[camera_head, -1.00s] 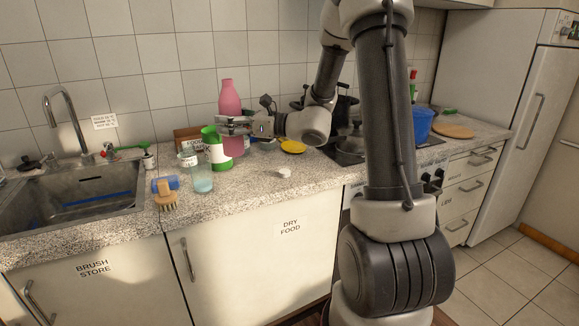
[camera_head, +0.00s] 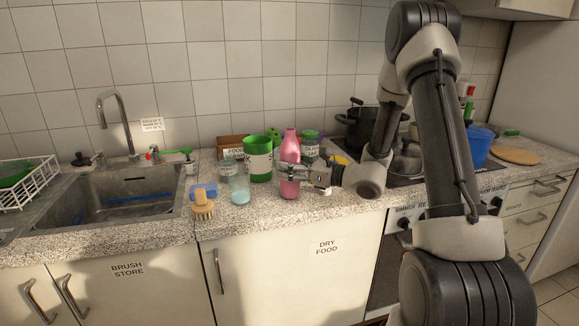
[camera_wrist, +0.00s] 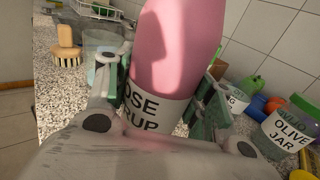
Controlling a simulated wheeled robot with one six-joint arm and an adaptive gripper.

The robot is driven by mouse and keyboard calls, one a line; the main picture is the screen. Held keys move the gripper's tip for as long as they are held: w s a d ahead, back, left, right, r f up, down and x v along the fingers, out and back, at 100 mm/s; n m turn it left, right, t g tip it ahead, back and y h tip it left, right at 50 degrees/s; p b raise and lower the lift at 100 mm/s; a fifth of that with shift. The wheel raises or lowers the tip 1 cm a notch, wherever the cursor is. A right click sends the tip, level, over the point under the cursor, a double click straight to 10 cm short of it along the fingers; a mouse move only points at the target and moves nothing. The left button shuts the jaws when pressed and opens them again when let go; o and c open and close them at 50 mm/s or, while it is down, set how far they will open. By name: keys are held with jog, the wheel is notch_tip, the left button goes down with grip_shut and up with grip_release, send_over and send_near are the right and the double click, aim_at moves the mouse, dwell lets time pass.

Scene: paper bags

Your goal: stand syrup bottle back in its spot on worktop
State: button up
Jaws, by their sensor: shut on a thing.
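The syrup bottle (camera_head: 291,150) is pink, with a white label reading "OSE ...RUP" in the wrist view (camera_wrist: 180,45). It is upright, at the front of the worktop (camera_head: 345,196), right of the green-and-white container. Its base looks at or very near the surface; I cannot tell if it touches. The bottle's bottom is hidden there.
A green-and-white container (camera_head: 259,165) and a clear glass (camera_head: 239,188) stand left of the bottle. A green-lidded jar (camera_head: 310,142) stands behind it, labelled olive in the wrist view (camera_wrist: 290,125). A brush (camera_head: 202,205) lies by the sink (camera_head: 135,190). Pots are at right.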

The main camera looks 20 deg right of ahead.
jog(key=shift+f, duration=0.1)
jog(key=o, duration=1.3)
